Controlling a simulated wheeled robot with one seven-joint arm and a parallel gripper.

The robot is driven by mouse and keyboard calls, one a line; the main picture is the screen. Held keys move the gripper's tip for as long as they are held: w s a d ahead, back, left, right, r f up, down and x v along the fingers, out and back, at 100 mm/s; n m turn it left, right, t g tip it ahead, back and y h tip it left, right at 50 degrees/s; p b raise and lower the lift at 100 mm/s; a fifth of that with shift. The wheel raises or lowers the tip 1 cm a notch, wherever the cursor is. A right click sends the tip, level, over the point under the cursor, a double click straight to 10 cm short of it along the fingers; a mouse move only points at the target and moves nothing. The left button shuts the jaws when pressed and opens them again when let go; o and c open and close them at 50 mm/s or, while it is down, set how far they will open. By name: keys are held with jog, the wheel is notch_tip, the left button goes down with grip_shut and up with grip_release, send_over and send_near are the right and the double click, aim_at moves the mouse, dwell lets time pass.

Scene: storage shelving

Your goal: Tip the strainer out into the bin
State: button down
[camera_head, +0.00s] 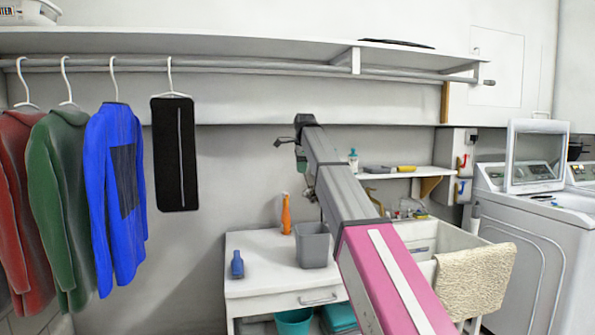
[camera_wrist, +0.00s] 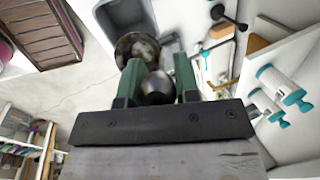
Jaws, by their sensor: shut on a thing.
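My gripper (camera_wrist: 158,66) is shut on the strainer (camera_wrist: 136,47) in the wrist view, with a dark rounded part between its green fingers. The strainer's round, dark metal face shows just beyond the left finger; what lies in it is not clear. The grey bin (camera_head: 313,246) stands upright on the white cabinet in the head view. A grey container wall that looks like this bin (camera_wrist: 110,20) shows close beyond the strainer in the wrist view. I cannot tell whether the strainer is over its opening. My arm hides the strainer in the head view.
An orange bottle (camera_head: 286,214) and a blue bottle (camera_head: 237,265) stand near the bin on the cabinet top (camera_head: 262,286). The sink (camera_head: 458,238) with a towel (camera_head: 474,280) is to the right. A small shelf (camera_head: 432,172) is above it. Clothes hang at left.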

jog(key=shift+w+d+r+g+y, duration=0.25)
jog(key=shift+w+d+g+y, duration=0.25)
jog(key=shift+w+g, duration=0.1)
jog(key=shift+w+d+r+g+y, duration=0.2)
jog(key=shift+w+d+g+y, duration=0.3)
jog(key=shift+w, duration=0.1)
jog(key=shift+w+d+r+m+g+y, duration=0.3)
jog(key=shift+w+d+g+y, duration=0.2)
jog(key=shift+g+y, duration=0.2)
jog(key=shift+d, duration=0.1)
jog(key=shift+s, duration=0.15)
